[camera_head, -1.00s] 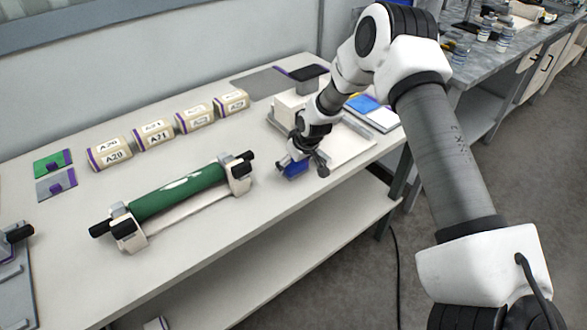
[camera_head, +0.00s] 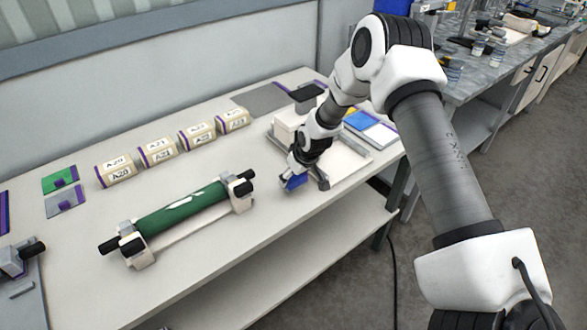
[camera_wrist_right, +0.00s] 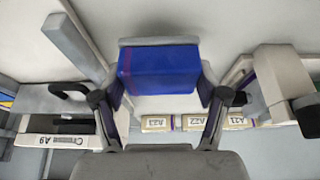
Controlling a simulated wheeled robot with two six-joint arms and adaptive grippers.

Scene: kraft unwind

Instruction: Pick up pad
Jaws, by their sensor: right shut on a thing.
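The pad is a small blue block (camera_head: 295,182) near the table's front edge, right of the green roll. In the right wrist view the blue block (camera_wrist_right: 158,70) sits between the two fingers, with a purple strip on its left side. My right gripper (camera_head: 304,181) is shut on it, its fingers on either side of the block. I cannot tell whether the block is clear of the table. My left gripper is not in view.
A green roll (camera_head: 185,208) lies on a cradle with black-ended supports. A pale tray (camera_head: 345,165) lies right of my gripper. Bare tabletop (camera_head: 225,160) lies between the rows.

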